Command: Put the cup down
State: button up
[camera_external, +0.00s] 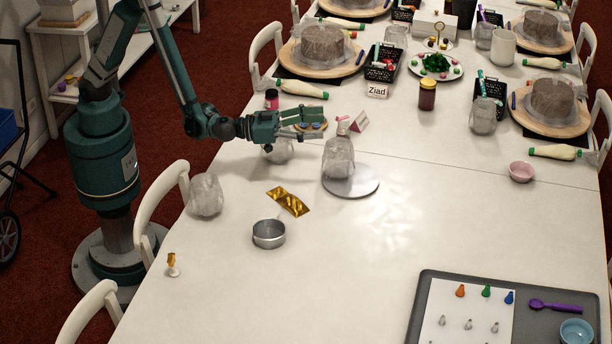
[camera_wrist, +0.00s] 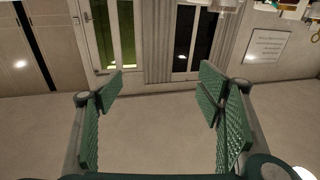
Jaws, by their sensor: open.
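My gripper (camera_external: 318,127) is stretched out over the table to the right of my arm, open. In the wrist view my gripper (camera_wrist: 163,88) has its green pads wide apart with nothing between them. A clear cup (camera_external: 339,160) stands upright on a round grey disc (camera_external: 368,182), just right of and below my fingertips in the outside view. Another clear cup (camera_external: 279,151) is below my wrist, partly hidden. A third clear cup (camera_external: 206,195) is nearer the left edge. I cannot tell which one the task means. No cup shows clearly in the wrist view.
A metal ring tin (camera_external: 269,234) and a gold packet (camera_external: 288,201) lie in front. A grey tray (camera_external: 420,318) is at front right. The table's middle right is clear.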

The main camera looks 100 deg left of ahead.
jog(key=s+d+r+m+h, duration=0.2)
jog(key=r+h, duration=0.1)
jog(key=r, duration=0.3)
jog(key=s+d+r+m+h, duration=0.1)
jog(key=s+d+r+h, duration=0.1)
jog(key=r, duration=0.4)
jog(key=s+d+r+m+g+h, duration=0.2)
jog(key=s+r+m+h, duration=0.15)
jog(key=s, duration=0.55)
jog(key=s+a+f+n+g+y, duration=0.1)
jog(key=s+a+f+g, duration=0.2)
jog(key=s, duration=0.8)
jog(key=s+a+f+n+g+y, duration=0.1)
jog(key=s+a, duration=0.5)
jog(key=s, duration=0.6)
jog(key=s+a+f+n+g+y, duration=0.1)
jog(key=s+a+f+g+y, duration=0.1)
jog(key=s+a+f+g, duration=0.2)
jog(key=s+f+g, duration=0.1)
jog(key=s+f, duration=0.2)
jog(key=s, duration=0.5)
jog(key=shift+a+n+g, duration=0.2)
jog(key=shift+n+g, duration=0.1)
jog(key=shift+n, duration=0.05)
jog(key=shift+o, duration=0.3)
jog(key=shift+w+d, duration=0.1)
jog(key=shift+w, duration=0.1)
